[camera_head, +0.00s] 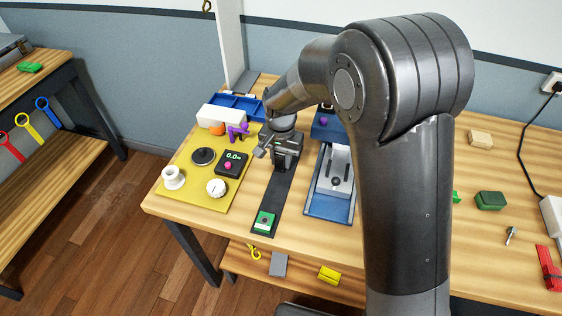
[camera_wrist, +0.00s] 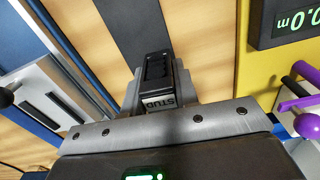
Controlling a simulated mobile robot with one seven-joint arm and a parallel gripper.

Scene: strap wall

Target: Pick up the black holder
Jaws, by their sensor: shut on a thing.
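My gripper (camera_head: 281,144) is over the middle of the table, above a long dark strip (camera_head: 268,205). It is shut on a small black block (camera_wrist: 156,72) with slots and the letters STUD on it, which looks like the black holder. In the wrist view the block sits between grey finger parts, and its lower end is hidden by my gripper. In the head view only part of the dark block shows below the gripper. I cannot tell whether it touches the strip.
A yellow board (camera_head: 190,192) with a dial, a display and a white cup stands at left. A blue tray (camera_head: 330,206) with a grey plate lies close at right. A blue compartment tray (camera_head: 238,104) is behind. A green-and-black piece (camera_head: 264,222) lies on the strip's near end.

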